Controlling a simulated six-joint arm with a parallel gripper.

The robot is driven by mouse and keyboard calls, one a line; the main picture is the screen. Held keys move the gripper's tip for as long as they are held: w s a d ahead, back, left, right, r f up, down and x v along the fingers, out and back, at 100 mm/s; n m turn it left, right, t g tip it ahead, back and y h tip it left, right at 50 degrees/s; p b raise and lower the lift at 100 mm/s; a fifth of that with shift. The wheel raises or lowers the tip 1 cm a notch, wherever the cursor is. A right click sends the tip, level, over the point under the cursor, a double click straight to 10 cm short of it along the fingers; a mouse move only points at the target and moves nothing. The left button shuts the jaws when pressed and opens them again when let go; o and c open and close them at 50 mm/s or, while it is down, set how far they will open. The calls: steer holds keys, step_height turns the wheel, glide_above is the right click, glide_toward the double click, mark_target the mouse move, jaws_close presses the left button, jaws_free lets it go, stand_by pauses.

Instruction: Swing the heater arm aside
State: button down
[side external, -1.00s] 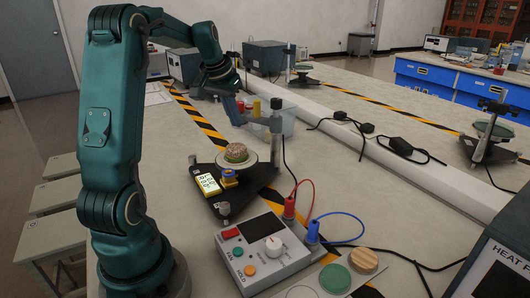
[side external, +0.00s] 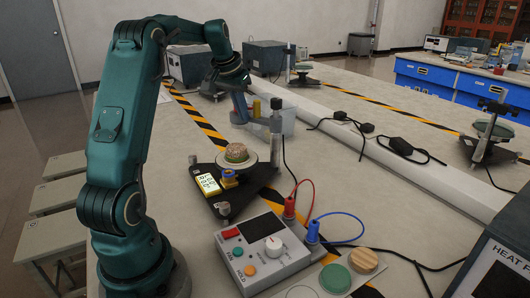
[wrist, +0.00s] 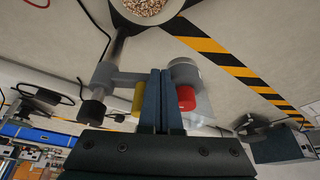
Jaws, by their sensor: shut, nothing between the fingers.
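The heater arm (side external: 261,119) is a grey bar reaching left from an upright post (side external: 276,118) on a dark stand. It also shows in the wrist view (wrist: 128,79), with a rounded grey head (wrist: 185,70) at its end. A yellow part (wrist: 139,100) and a red part (wrist: 186,97) show on either side of my fingers. A round dish of brown granules (side external: 236,153) sits on the stand; the head is off to its far side. My gripper (side external: 241,107) is shut and empty, its fingers at the heater arm near the head. I cannot tell whether they touch.
A control box (side external: 264,250) with red and blue leads stands in front of the stand. A pale translucent bin (side external: 287,120) is behind the post. A white cable duct (side external: 400,147) runs along the right.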

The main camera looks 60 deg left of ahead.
steer(key=shift+w+a+m+h, duration=0.25)
steer(key=shift+w+a+m, duration=0.15)
steer(key=shift+m, duration=0.35)
steer(key=shift+w+a+m+h, duration=0.25)
steer(key=shift+w+a+m, duration=0.15)
steer(key=shift+m, duration=0.35)
